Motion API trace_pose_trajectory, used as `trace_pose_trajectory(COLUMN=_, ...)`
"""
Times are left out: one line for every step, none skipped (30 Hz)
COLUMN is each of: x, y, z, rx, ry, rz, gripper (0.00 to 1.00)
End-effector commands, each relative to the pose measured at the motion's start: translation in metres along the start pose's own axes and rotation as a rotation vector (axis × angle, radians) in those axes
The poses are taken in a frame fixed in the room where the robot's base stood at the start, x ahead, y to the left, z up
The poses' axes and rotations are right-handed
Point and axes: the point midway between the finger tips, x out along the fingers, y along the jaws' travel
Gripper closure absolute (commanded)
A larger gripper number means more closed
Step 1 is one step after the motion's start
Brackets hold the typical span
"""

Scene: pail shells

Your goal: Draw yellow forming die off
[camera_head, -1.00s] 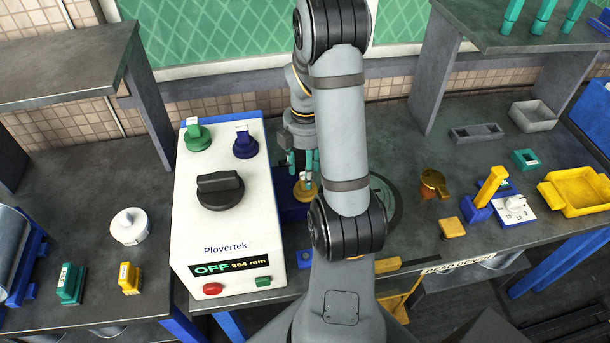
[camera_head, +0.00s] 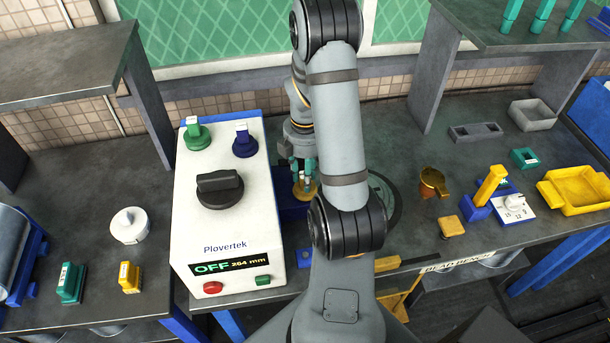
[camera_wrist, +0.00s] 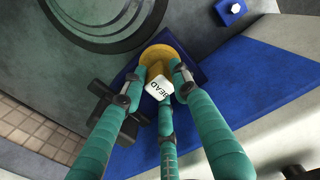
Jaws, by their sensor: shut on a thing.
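The yellow forming die (camera_head: 306,190) is a round disc with a stem and a white top tag reading "BEAD". In the wrist view the die (camera_wrist: 163,51) sits at or just over a blue block (camera_wrist: 190,68); I cannot tell whether they touch. My gripper (camera_head: 304,174) has teal fingers and points down beside the white Plovertek machine (camera_head: 230,230). In the wrist view the gripper's fingertips (camera_wrist: 158,85) are closed around the die's stem. My arm hides part of the bench to the right.
The white machine, with green and blue knobs on top, stands close to the left of my gripper. A brass-coloured piece (camera_head: 433,183), a small yellow block (camera_head: 451,226), a blue base with a yellow lever (camera_head: 488,188) and a yellow tray (camera_head: 575,190) lie on the right.

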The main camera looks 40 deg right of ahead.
Motion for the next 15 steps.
trace_pose_trajectory(x=-0.0001, y=0.0000, z=-0.0001, rx=0.000, ry=0.000, rz=0.000, gripper=0.80)
trace_pose_trajectory(x=-0.0001, y=0.0000, z=-0.0001, rx=0.000, ry=0.000, rz=0.000, gripper=0.82)
trace_pose_trajectory(x=-0.0001, y=0.0000, z=-0.0001, rx=0.000, ry=0.000, rz=0.000, gripper=0.85)
trace_pose_trajectory(x=-0.0001, y=0.0000, z=-0.0001, rx=0.000, ry=0.000, rz=0.000, gripper=0.86)
trace_pose_trajectory(x=-0.0001, y=0.0000, z=-0.0001, rx=0.000, ry=0.000, rz=0.000, gripper=0.88)
trace_pose_trajectory(x=-0.0001, y=0.0000, z=-0.0001, rx=0.000, ry=0.000, rz=0.000, gripper=0.90)
trace_pose_trajectory(x=-0.0001, y=0.0000, z=-0.0001, rx=0.000, ry=0.000, rz=0.000, gripper=0.92)
trace_pose_trajectory(x=-0.0001, y=0.0000, z=-0.0001, rx=0.000, ry=0.000, rz=0.000, gripper=0.94)
trace_pose_trajectory(x=-0.0001, y=0.0000, z=-0.0001, rx=0.000, ry=0.000, rz=0.000, gripper=0.96)
trace_pose_trajectory(x=-0.0001, y=0.0000, z=-0.0001, rx=0.000, ry=0.000, rz=0.000, gripper=0.98)
trace_pose_trajectory(x=-0.0002, y=0.0000, z=-0.0001, rx=0.000, ry=0.000, rz=0.000, gripper=1.00)
trace_pose_trajectory(x=-0.0002, y=0.0000, z=-0.0001, rx=0.000, ry=0.000, rz=0.000, gripper=1.00)
trace_pose_trajectory(x=-0.0002, y=0.0000, z=-0.0001, rx=0.000, ry=0.000, rz=0.000, gripper=1.00)
trace_pose_trajectory(x=-0.0002, y=0.0000, z=-0.0001, rx=0.000, ry=0.000, rz=0.000, gripper=1.00)
trace_pose_trajectory(x=-0.0002, y=0.0000, z=-0.0001, rx=0.000, ry=0.000, rz=0.000, gripper=1.00)
